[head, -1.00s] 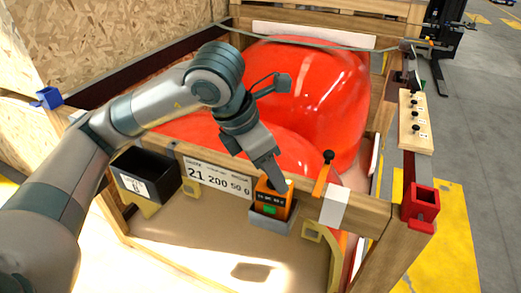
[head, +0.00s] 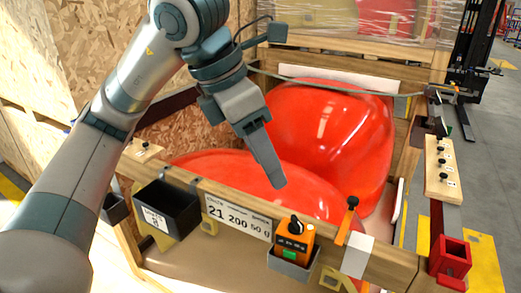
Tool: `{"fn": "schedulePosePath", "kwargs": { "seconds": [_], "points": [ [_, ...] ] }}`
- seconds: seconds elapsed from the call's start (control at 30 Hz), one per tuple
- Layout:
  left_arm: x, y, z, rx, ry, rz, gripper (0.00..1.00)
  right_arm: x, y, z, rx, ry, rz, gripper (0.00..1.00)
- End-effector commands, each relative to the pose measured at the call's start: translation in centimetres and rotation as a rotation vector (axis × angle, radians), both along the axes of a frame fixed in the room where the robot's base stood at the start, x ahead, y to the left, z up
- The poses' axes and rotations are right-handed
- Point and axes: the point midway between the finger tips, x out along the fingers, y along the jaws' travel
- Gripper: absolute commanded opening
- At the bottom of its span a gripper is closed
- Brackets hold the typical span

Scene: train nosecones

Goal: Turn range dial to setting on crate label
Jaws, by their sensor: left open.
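The orange meter (head: 293,243) sits in a grey holder (head: 292,268) on the crate's front rail. Its black range dial (head: 296,225) is on the upper face, above a dark strip of small marks and a green patch. The marks and dial setting are too small to read surely. The white crate label (head: 238,217) is on the rail left of the meter and seems to read "21 200 50 g". My left gripper (head: 276,182) is open and empty, pointing down above and behind the meter, apart from the dial. My right gripper is out of view.
The wooden crate holds large glossy red nosecones (head: 332,130). A black bin (head: 168,208) hangs on the rail at left. An orange clamp (head: 347,222) and white block (head: 357,255) stand right of the meter. A board with black knobs (head: 442,168) and a red bracket (head: 451,260) line the right side.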

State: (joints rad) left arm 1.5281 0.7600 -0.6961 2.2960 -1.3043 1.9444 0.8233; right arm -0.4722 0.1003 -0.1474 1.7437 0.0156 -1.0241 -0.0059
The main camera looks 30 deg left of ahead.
Motion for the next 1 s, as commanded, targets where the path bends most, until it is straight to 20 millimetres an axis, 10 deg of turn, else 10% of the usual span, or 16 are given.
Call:
{"fn": "schedulePosePath", "kwargs": {
  "seconds": [1.0],
  "points": [
    [-0.5,0.5,1.7,0.001,0.0,-0.001,0.48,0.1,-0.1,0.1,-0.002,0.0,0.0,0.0]
  ]
}}
